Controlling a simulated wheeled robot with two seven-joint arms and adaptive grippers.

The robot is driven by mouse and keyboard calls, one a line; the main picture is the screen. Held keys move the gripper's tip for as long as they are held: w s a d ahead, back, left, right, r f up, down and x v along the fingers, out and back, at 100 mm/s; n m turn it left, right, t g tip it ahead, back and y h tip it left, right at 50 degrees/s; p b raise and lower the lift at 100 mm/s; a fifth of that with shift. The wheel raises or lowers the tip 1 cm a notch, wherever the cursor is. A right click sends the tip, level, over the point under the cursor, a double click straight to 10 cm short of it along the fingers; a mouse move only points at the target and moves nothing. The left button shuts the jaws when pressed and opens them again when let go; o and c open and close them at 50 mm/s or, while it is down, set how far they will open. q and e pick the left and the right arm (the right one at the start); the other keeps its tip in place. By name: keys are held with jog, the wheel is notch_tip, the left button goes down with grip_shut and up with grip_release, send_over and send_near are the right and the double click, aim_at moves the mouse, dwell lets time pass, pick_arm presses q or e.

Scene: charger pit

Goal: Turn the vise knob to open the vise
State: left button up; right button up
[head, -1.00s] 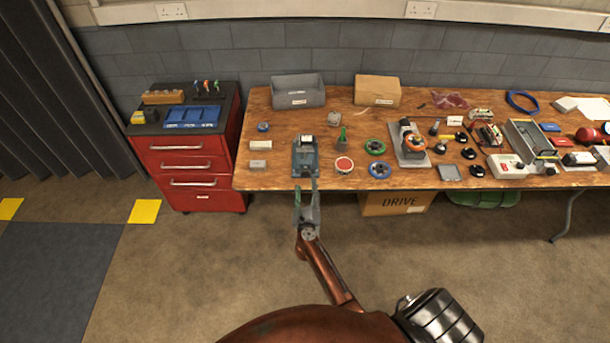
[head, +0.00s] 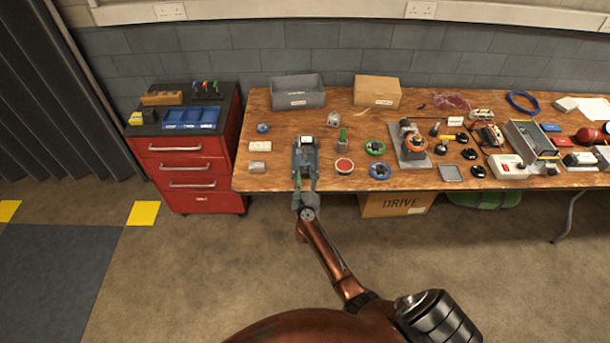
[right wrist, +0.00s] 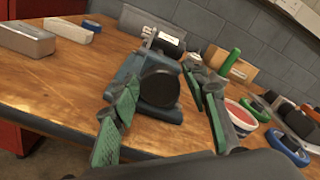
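The blue-grey vise (head: 306,150) stands near the table's front edge, left of centre in the head view. In the right wrist view the vise (right wrist: 128,72) shows its round black knob (right wrist: 159,88) facing the camera. My right gripper (head: 305,180) reaches over the front edge at the vise. It is open, with one green-padded finger left of the knob and the other right of it in the right wrist view (right wrist: 163,100). My left gripper is not in view.
A red drawer cabinet (head: 190,165) stands left of the table (head: 245,183).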

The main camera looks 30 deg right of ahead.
jog(key=c, duration=0.9)
jog(key=shift+a+r+n+p, duration=0.1)
jog(key=shift+n+p, duration=0.75)
jog(key=shift+n, duration=0.15)
jog(key=shift+n+p, duration=0.8)
jog(key=shift+n, duration=0.4)
jog(key=n+p, duration=0.1)
jog(key=n, duration=0.1)
jog(key=shift+n, duration=0.3)
jog(key=shift+n+p, duration=0.65)
jog(key=shift+n, duration=0.85)
jog(key=shift+f, duration=0.2)
